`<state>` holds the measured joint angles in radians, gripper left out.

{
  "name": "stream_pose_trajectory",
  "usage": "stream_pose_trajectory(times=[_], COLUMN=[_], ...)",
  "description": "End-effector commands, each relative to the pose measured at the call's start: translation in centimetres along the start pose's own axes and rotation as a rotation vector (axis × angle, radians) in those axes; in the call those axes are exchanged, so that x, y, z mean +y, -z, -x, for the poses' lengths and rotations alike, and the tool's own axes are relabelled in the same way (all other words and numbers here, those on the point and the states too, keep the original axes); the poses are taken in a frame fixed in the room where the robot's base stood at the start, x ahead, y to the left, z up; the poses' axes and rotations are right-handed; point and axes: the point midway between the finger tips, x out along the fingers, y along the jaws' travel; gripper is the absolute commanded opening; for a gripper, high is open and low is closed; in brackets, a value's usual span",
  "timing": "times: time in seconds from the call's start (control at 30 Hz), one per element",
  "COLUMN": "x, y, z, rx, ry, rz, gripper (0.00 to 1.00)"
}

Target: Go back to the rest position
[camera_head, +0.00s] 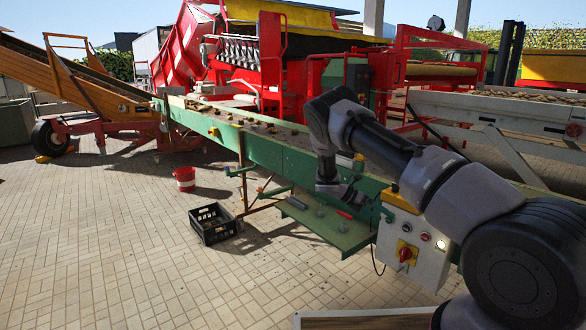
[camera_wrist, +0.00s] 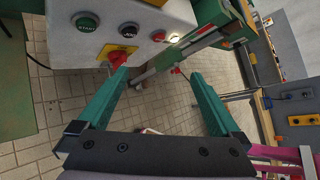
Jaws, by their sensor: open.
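My gripper (camera_wrist: 160,74) is open in the wrist view. In the head view my arm bends up from the lower right, then down to the wrist beside the green conveyor (camera_head: 273,149). The fingers are hard to tell from the green metal there. The grey control box (camera_head: 427,256) is just right of the wrist in the head view. It fills the top left of the wrist view (camera_wrist: 165,20), with its red knob (camera_wrist: 117,58) near the left fingertip.
Several small potato-like lumps lie on the conveyor. A green side shelf (camera_head: 335,232) juts out below my wrist. A black crate (camera_head: 212,224) and a red bucket (camera_head: 185,179) stand on the floor. Red machinery (camera_head: 285,70) stands behind. The paved floor at front left is clear.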

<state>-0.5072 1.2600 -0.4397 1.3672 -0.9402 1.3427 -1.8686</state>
Motion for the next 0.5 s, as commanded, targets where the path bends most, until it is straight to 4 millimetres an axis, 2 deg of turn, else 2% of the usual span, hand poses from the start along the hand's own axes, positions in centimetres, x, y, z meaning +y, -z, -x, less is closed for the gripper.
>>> stream_pose_trajectory(times=[0.03,0.2,0.37,0.5], x=[-1.7,-6.8,-12.1,-17.1], y=[-1.5,-4.7,-7.2,-9.0], z=[1.1,4.5,7.7,10.4], rx=[0.064,0.266,0.456,0.623], ry=[-0.021,-0.071,-0.097,-0.106], rz=[-0.092,-0.393,-0.668,-0.899], gripper=[1.0,1.0,1.0,1.0])
